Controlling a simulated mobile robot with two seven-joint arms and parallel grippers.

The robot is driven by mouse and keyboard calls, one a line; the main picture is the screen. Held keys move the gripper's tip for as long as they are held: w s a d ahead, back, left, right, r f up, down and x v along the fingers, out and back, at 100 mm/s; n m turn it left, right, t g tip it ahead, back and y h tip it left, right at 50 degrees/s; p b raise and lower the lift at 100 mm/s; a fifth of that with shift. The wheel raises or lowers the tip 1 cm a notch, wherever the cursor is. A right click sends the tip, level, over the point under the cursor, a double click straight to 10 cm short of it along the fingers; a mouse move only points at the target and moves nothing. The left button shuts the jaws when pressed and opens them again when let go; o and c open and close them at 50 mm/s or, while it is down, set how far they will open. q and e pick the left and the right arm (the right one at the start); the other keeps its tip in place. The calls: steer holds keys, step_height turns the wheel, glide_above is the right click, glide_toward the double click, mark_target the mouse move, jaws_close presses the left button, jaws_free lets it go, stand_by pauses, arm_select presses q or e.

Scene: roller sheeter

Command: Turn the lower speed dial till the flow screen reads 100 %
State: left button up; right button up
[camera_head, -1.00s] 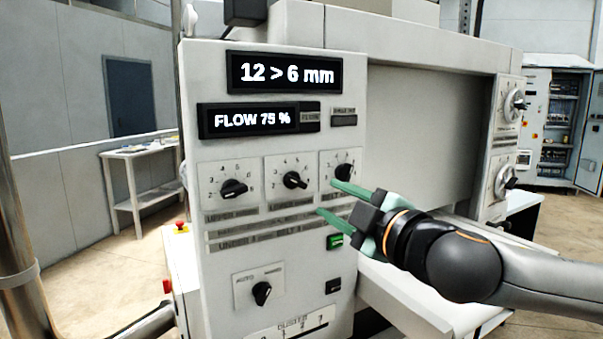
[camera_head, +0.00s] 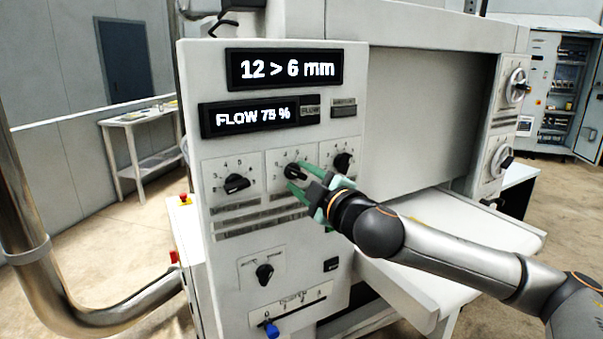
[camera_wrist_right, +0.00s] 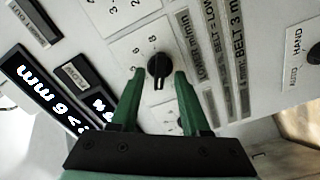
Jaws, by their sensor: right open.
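The left dial (camera_head: 236,183) and right dial (camera_head: 343,161) are clear of the gripper. My right gripper (camera_head: 291,178) is open at the middle dial (camera_head: 293,170). In the right wrist view, this dial (camera_wrist_right: 158,66) sits between the tips of the green fingers (camera_wrist_right: 156,80), with gaps showing on both sides. The flow screen (camera_head: 252,117) reads FLOW 75 %. My left gripper is not in view.
Above the flow screen, another screen (camera_head: 284,69) reads 12 > 6 mm. Below the dials are a selector knob (camera_head: 264,274) and a blue-tipped slider (camera_head: 271,331). A white belt table (camera_head: 460,225) lies right of the panel, beneath my right arm.

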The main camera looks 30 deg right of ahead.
steer(key=shift+w, duration=0.1)
steer(key=shift+c, duration=0.3)
jaws_close()
